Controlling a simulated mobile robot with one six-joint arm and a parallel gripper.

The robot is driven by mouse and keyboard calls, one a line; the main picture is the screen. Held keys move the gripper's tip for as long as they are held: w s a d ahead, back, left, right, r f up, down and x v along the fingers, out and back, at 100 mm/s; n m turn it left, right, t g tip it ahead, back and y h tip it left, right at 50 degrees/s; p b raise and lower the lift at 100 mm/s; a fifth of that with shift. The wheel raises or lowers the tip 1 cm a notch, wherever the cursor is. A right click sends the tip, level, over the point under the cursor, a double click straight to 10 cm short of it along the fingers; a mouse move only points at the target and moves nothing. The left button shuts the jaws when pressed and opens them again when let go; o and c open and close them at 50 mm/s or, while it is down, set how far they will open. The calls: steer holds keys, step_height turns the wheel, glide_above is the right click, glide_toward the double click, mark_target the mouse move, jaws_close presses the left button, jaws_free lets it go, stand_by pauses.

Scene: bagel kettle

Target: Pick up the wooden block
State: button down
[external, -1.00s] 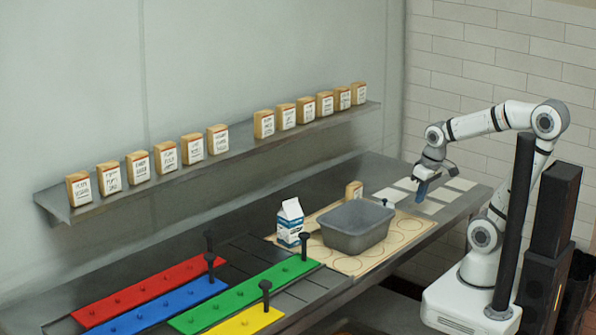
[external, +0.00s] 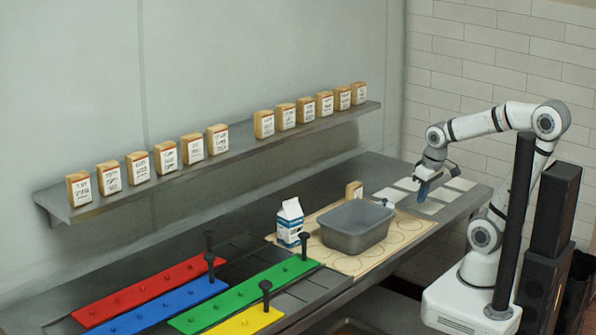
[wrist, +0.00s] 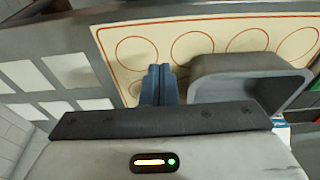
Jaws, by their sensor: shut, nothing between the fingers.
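A wooden block (external: 354,190) with a white label stands on the counter just behind the grey tub, its lower part hidden by the tub. I cannot make it out in the wrist view. Several similar labelled blocks (external: 218,139) stand in a row on the wall shelf. My gripper (external: 421,196) is to the right of the block, above the white squares, apart from it. In the wrist view its blue fingers (wrist: 158,84) are together with nothing between them.
The grey tub (external: 356,243) sits on a cream mat with circles (external: 345,264); it also shows in the wrist view (wrist: 245,64). A milk carton (external: 289,223) stands left of it. White squares (external: 461,184) lie at the right. Coloured strips with black pegs (external: 240,297) lie at the front left.

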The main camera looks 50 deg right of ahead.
steer(key=c, duration=2.1)
jaws_free()
steer(key=shift+c, duration=0.2)
steer(key=o, duration=1.7)
steer(key=shift+c, duration=0.2)
steer(key=shift+w, duration=0.1)
steer(key=t+p, duration=0.2)
steer(key=p, duration=0.4)
glide_above(352, 193)
steer(key=s+d, duration=0.1)
steer(key=d, duration=0.2)
steer(key=f, duration=0.2)
steer(key=shift+s+f+n, duration=0.2)
steer(key=shift+f+n, duration=0.1)
steer(key=shift+n, duration=0.1)
steer(key=shift+w+f, duration=0.2)
steer(key=shift+p+x, duration=0.85)
steer(key=shift+x, duration=2.95)
